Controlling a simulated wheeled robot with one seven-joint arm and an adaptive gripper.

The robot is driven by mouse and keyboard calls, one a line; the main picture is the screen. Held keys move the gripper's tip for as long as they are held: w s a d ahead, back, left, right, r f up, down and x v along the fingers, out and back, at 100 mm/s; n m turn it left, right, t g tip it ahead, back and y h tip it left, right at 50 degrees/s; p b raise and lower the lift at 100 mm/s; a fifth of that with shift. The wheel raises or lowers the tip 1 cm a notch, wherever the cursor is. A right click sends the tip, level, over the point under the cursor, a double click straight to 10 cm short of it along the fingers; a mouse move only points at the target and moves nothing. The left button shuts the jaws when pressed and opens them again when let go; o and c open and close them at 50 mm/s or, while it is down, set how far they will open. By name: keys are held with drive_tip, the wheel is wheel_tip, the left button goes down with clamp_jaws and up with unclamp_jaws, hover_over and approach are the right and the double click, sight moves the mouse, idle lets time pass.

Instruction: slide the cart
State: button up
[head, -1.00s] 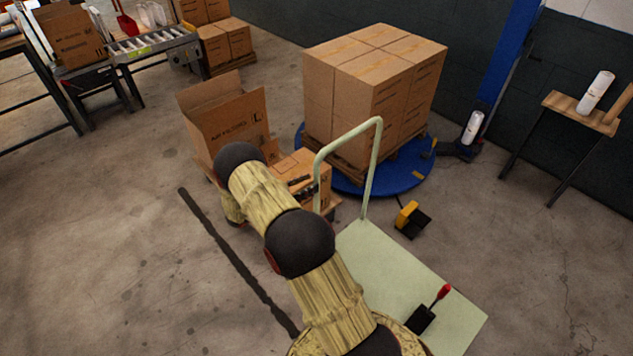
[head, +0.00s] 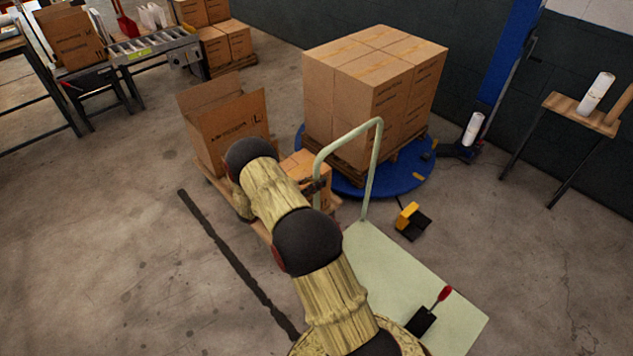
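The cart is a pale green flat platform (head: 400,285) with an upright looped handle (head: 374,160) at its far end, in the head view. A small black tool with a red handle (head: 443,294) rests on its near right part. My arm reaches from the bottom toward the handle. My gripper (head: 318,186) is small and dark, at the left post of the handle. I cannot tell whether it touches the post or how its fingers stand. The handle and my arm hide part of it.
An open carton (head: 232,128) and a smaller box (head: 302,166) sit on a low wooden base left of the handle. Stacked boxes (head: 375,85) stand on a blue turntable (head: 405,182) behind. A yellow-and-black pedal (head: 411,219) lies right of the cart.

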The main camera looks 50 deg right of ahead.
clamp_jaws()
idle(0.5)
